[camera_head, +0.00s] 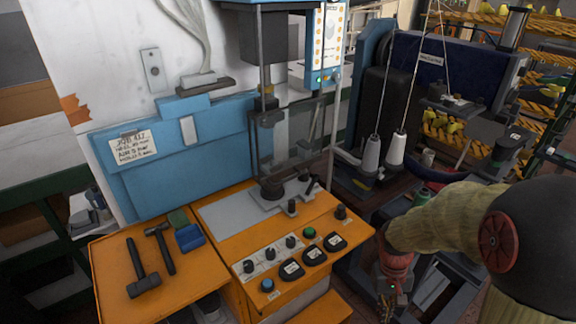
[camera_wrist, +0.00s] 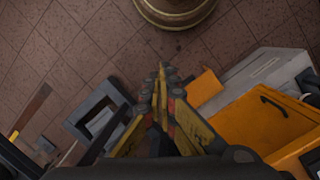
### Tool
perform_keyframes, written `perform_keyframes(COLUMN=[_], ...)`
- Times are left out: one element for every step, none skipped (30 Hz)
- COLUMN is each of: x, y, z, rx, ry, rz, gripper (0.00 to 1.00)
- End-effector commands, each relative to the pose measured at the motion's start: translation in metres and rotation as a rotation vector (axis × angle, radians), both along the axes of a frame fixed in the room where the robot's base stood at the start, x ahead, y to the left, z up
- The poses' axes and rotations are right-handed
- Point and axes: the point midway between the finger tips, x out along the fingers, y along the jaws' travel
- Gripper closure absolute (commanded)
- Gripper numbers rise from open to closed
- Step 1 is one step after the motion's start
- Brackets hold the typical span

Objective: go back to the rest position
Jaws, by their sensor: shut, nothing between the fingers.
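My gripper (camera_wrist: 161,75) is in the middle of the wrist view, pointing down at the tiled floor. Its yellow and black fingers are together with nothing between them. In the head view my gripper (camera_head: 388,308) is at the lower edge, partly cut off, right of the orange machine table. My arm comes in from the right, in a tan sleeve with a dark joint.
The orange machine table (camera_head: 325,235) carries knobs, buttons and a press (camera_head: 272,120). Two hammers (camera_head: 138,268) lie on the orange side shelf (camera_head: 105,255). A sewing machine (camera_head: 455,100) with two thread cones stands behind. A round brass-coloured base (camera_wrist: 176,12) is on the floor.

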Motion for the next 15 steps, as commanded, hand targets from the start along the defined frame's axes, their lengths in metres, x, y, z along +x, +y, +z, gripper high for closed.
perform_keyframes(x=[-0.007, -0.012, -0.019, -0.023, -0.028, -0.035, -0.039, -0.044, -0.05, -0.054, -0.059, -0.064, -0.068, -0.072, -0.076], y=[0.005, 0.008, 0.013, 0.016, 0.019, 0.022, 0.025, 0.028, 0.031, 0.034, 0.037, 0.04, 0.042, 0.045, 0.047], z=[0.019, 0.028, 0.039, 0.047, 0.055, 0.066, 0.073, 0.081, 0.09, 0.097, 0.104, 0.112, 0.119, 0.125, 0.134], rx=[0.002, 0.005, 0.009, 0.012, 0.014, 0.017, 0.02, 0.023, 0.026, 0.028, 0.03, 0.035, 0.037, 0.039, 0.042], ry=[-0.025, -0.036, -0.049, -0.062, -0.075, -0.092, -0.106, -0.122, -0.142, -0.159, -0.175, -0.2, -0.22, -0.241, -0.271], rz=[-0.003, -0.006, -0.009, -0.012, -0.013, -0.015, -0.017, -0.017, -0.019, -0.018, -0.018, -0.016, -0.015, -0.014, -0.012], gripper=[1.0, 1.0, 1.0, 1.0, 1.0, 1.0, 1.0, 1.0, 1.0, 1.0, 1.0, 1.0, 1.0, 1.0, 1.0])
